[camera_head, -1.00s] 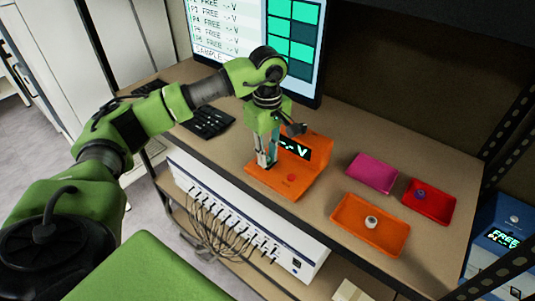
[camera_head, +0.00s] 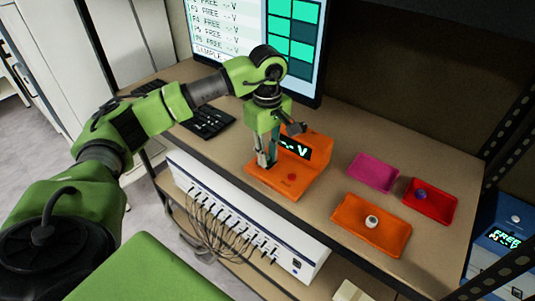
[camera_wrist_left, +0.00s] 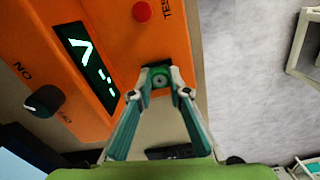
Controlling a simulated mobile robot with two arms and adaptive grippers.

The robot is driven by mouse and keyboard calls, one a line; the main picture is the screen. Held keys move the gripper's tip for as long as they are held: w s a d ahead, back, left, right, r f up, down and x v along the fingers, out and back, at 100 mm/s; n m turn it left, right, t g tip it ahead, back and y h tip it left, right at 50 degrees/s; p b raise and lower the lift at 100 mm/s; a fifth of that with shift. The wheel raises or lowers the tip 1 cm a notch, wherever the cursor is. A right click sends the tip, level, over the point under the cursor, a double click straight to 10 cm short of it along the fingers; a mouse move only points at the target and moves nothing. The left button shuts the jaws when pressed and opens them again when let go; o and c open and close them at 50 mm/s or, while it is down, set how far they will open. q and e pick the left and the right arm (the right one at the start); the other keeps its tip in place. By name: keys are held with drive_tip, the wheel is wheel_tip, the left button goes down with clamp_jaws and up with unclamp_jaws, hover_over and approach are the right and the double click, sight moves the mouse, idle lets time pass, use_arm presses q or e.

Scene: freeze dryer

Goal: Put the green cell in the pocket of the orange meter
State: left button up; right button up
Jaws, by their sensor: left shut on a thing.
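The orange meter (camera_head: 300,180) stands on the bench, with a dark display reading "-.-V" in green and a red button. My left gripper (camera_head: 264,163) points down over the left part of the meter. In the left wrist view, my left gripper (camera_wrist_left: 160,82) is shut on the green cell (camera_wrist_left: 159,80), whose round end shows between the fingertips. The cell is at a dark opening in the orange face, the pocket (camera_wrist_left: 148,68). I cannot tell how deep the cell sits in it. My right gripper is not in view.
To the right lie an orange tray (camera_head: 345,225) with a pale cell (camera_head: 372,221), a magenta tray (camera_head: 373,172) and a red tray (camera_head: 440,207) with a purple cell (camera_head: 421,195). A monitor (camera_head: 310,60) and keyboard (camera_head: 209,122) stand behind the arm.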

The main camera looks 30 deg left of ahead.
use_arm(q)
drive_tip(key=o, duration=1)
